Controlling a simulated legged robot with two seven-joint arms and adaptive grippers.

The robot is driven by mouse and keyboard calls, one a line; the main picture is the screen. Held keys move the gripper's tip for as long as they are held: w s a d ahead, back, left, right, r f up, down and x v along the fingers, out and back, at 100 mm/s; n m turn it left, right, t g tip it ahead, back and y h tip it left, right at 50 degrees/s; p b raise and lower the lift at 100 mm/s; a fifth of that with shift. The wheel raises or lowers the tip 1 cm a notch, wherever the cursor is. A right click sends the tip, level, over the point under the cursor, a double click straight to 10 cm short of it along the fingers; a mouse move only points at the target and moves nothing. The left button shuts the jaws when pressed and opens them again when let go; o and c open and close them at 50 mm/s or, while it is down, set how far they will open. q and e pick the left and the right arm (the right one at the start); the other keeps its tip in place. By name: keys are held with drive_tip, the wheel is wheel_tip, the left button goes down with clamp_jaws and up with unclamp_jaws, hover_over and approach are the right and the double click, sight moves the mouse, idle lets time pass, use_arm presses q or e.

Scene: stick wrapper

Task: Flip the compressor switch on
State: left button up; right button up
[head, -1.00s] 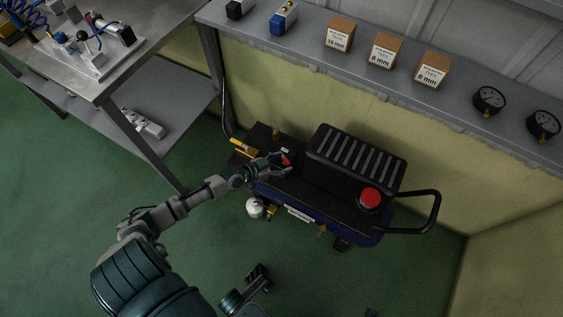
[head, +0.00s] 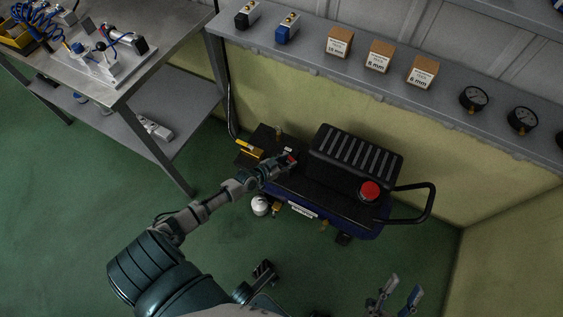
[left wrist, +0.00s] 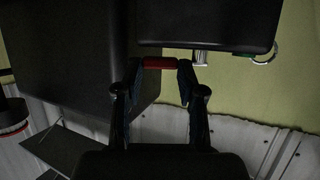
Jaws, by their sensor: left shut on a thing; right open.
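The compressor (head: 298,208) stands on the floor by the wall, with a dark blue tank and a black ribbed housing (head: 352,160). Its small red switch (head: 292,159) shows at the left end of the housing, at the tips of my left gripper (head: 286,162). In the left wrist view the red switch (left wrist: 159,63) lies between the two fingertips of my left gripper (left wrist: 160,72), which is closed on it. Whether the switch is tipped on or off cannot be told. My right gripper (head: 404,287) is open and empty, low in the head view, apart from the compressor.
A large red knob (head: 370,191) and a black handle (head: 428,203) are at the compressor's right end. A yellow-handled valve (head: 249,148) is at its left. A grey shelf (head: 310,38) with boxes and gauges runs above. A metal workbench (head: 150,75) stands left.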

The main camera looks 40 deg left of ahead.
use_arm(q)
drive_tip(key=shift+w+d+r+n+y+p, duration=0.2)
drive_tip(key=shift+n+y+p, duration=0.25)
drive_tip(key=shift+p, duration=0.5)
drive_tip(key=shift+w+d+n+y+p, duration=0.1)
drive_tip(key=shift+n+y+p, duration=0.45)
drive_tip(key=shift+p, duration=0.7)
use_arm(e)
wheel_tip(320, 180, down, 9)
drive_tip(key=w+g+h, duration=0.1)
drive_tip(key=w+g, duration=0.1)
drive_tip(key=g, duration=0.7)
use_arm(q)
drive_tip(key=shift+w+d+f+n+y+p, duration=0.1)
drive_tip(key=shift+w+d+n+y+p, duration=0.1)
drive_tip(key=shift+n+y+p, duration=0.6)
drive_tip(key=shift+w+f+n+y+p, duration=0.2)
drive_tip(key=shift+n+y+p, duration=0.2)
drive_tip(key=shift+y+p, duration=0.5)
drive_tip(key=shift+f+p, duration=0.1)
drive_tip(key=shift+p, duration=0.25)
use_arm(e)
drive_tip(key=s+d+f+g+h, duration=0.3)
drive_tip(key=s+d+f+g, duration=0.2)
drive_tip(key=s+f+g, duration=0.4)
drive_tip(key=shift+s+f+n, duration=0.35)
drive_tip(key=shift+s+n, duration=0.05)
drive_tip(key=shift+s, duration=0.25)
